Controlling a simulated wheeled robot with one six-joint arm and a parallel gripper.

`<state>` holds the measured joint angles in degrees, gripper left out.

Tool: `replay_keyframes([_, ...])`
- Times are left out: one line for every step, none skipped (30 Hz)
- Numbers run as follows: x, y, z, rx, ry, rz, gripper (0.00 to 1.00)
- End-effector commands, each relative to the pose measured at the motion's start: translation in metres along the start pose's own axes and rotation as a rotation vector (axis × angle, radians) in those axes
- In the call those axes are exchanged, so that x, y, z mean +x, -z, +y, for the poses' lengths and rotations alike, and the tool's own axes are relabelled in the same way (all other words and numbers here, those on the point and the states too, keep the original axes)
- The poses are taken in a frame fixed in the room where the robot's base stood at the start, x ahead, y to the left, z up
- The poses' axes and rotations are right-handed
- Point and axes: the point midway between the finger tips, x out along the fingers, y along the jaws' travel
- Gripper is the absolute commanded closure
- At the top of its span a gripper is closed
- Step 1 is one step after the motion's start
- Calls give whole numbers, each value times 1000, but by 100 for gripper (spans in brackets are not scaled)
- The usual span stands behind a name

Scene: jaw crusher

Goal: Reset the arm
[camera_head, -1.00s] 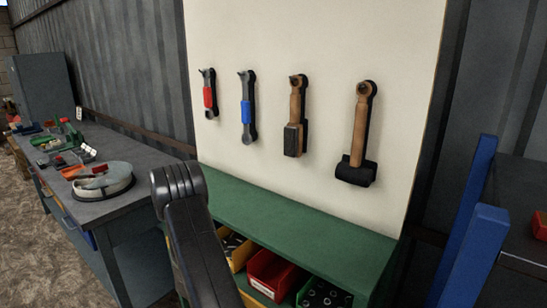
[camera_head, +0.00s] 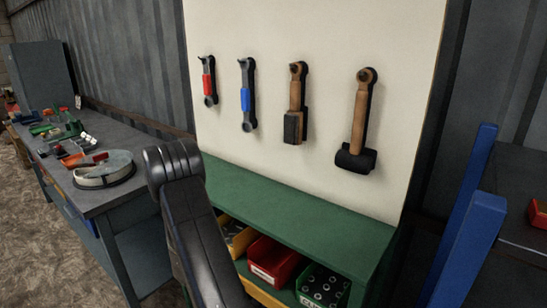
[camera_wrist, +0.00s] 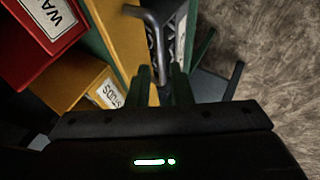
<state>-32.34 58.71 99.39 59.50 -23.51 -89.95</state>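My black arm (camera_head: 185,205) rises at the bottom centre of the head view, in front of the green shelf unit. The gripper is out of sight there. In the wrist view, my gripper (camera_wrist: 161,86) shows as two dark fingers standing apart, above the black wrist body with a green light. A grey bent bar (camera_wrist: 154,38) shows beyond or near the fingertips. I cannot tell how far away it is, and nothing is clearly clamped.
The green shelf unit (camera_head: 300,218) holds a red bin (camera_head: 272,262), also seen close in the wrist view (camera_wrist: 38,40), and a yellow bin (camera_wrist: 85,85). Wrenches and hammers hang on the white board (camera_head: 330,60). A grey bench (camera_head: 105,190) stands left, blue posts (camera_head: 470,240) right.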

Motion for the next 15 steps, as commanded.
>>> replay_keyframes([12, -2, -1, 1, 1, -2, 81])
replay_keyframes([18, -2, -1, 1, 1, -2, 81])
replay_keyframes([25, -1, -1, 1, 1, -2, 81])
replay_keyframes([30, -1, -1, 1, 2, -2, 81])
replay_keyframes([36, -1, -1, 1, 1, -1, 81])
replay_keyframes([43, -1, -1, 0, 2, -2, 81])
replay_keyframes([49, -1, -1, 1, 1, -2, 81])
replay_keyframes([54, -1, -1, 1, 1, -2, 81])
replay_keyframes([62, -2, -1, 1, 1, -2, 81])
replay_keyframes([62, -1, -4, -6, -10, 1, 81])
replay_keyframes([62, -1, -5, -12, -23, 1, 81])
replay_keyframes([62, -2, -6, -17, -37, 1, 81])
replay_keyframes([62, -2, -6, -21, -48, 1, 81])
replay_keyframes([62, -2, -6, -25, -58, 1, 81])
replay_keyframes([62, -1, -7, -31, -71, 2, 81])
